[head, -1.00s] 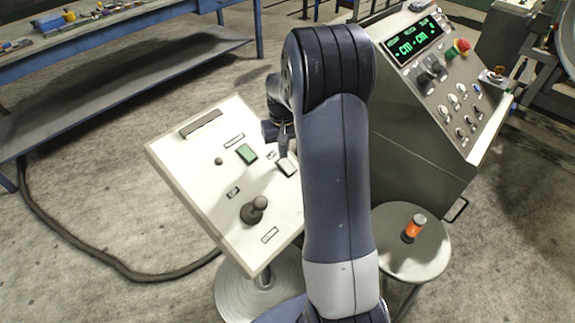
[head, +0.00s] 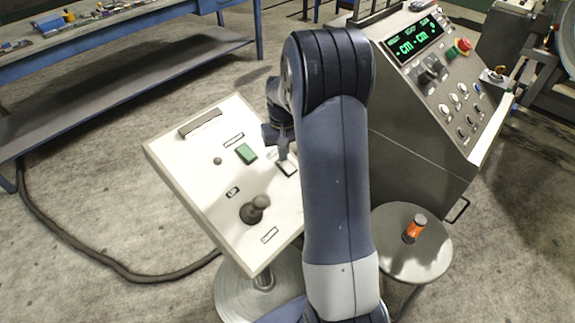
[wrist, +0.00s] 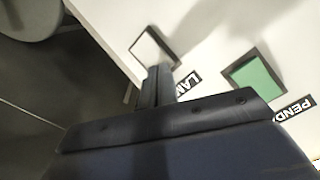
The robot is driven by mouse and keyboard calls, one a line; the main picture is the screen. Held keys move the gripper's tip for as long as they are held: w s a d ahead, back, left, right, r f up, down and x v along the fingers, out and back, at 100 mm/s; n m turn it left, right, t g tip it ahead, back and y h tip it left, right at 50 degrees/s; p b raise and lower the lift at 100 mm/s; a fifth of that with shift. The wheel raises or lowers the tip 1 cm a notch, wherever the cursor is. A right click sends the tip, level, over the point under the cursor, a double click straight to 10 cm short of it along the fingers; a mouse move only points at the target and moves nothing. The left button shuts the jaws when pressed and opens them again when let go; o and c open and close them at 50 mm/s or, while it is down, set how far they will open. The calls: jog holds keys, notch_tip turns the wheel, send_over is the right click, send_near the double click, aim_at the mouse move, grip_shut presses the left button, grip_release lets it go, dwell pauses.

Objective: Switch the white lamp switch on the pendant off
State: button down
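The pendant (head: 197,178) is a tilted white panel on a round-footed stand, left of my arm in the head view. Its white lamp switch (head: 289,168) is a small rocker near the right edge. In the wrist view the switch (wrist: 150,46) sits in a dark frame beside a partly hidden label reading "LA". My gripper (head: 283,153) is over the switch's upper edge. In the wrist view its two dark fingers (wrist: 158,72) are together, with nothing seen between them. The tips overlap the near edge of the switch; I cannot tell whether they touch it.
A green switch (head: 246,153) and a black joystick (head: 255,209) are on the same panel. A grey console (head: 425,125) with a lit display stands to the right. A round stool (head: 385,262) bears an orange object (head: 414,229). A blue workbench (head: 140,20) is at the back left.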

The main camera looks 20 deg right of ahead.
jog(key=shift+f, duration=0.15)
notch_tip(320, 180, up, 7)
jog(key=p, duration=0.5)
dwell(0.4)
dwell(0.4)
